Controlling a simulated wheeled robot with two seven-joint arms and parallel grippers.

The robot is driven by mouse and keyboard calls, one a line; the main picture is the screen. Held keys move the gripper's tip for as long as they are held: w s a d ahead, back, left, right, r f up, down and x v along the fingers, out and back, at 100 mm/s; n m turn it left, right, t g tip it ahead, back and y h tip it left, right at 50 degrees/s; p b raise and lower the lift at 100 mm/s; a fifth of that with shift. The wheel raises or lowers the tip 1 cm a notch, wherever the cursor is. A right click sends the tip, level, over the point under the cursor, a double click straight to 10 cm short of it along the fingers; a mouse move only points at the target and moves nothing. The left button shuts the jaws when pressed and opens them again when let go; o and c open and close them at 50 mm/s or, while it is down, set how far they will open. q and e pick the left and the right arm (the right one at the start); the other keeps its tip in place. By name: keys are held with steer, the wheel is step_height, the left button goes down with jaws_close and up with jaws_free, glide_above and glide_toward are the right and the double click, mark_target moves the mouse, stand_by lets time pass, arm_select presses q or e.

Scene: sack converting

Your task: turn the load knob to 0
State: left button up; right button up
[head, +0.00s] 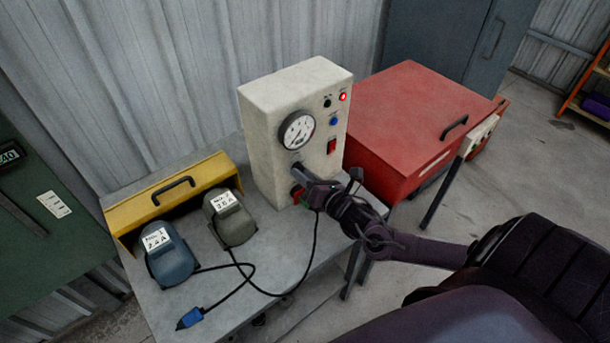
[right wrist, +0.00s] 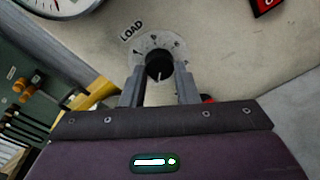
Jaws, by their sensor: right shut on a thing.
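The load knob (right wrist: 157,65) is a round black knob on a grey dial plate (right wrist: 151,46) marked LOAD, on the front of a cream control box (head: 270,166). In the right wrist view its white mark points down the picture, and the dial figures are too small to read. My right gripper (right wrist: 159,82) is shut on the knob, a finger on each side. In the head view my right gripper (head: 300,173) reaches the box's front below the gauge (head: 297,131) and hides the knob. My left gripper is not in view.
The box also has a lit red lamp (head: 343,97), a blue button (head: 334,122) and a red switch (head: 331,147). A blue motor (head: 170,262), a grey-green motor (head: 231,224) and a black cable (head: 246,279) lie on the bench left of my arm. A red cabinet (head: 410,115) stands right.

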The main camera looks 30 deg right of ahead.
steer(key=shift+f, duration=0.1)
steer(key=o, duration=1)
steer(key=shift+c, duration=0.2)
steer(key=shift+s, duration=0.5)
steer(key=s+b, duration=0.1)
steer(key=s, duration=0.5)
steer(key=shift+s+d+r, duration=0.35)
steer(key=shift+s+r, duration=0.05)
steer(key=shift+r, duration=0.05)
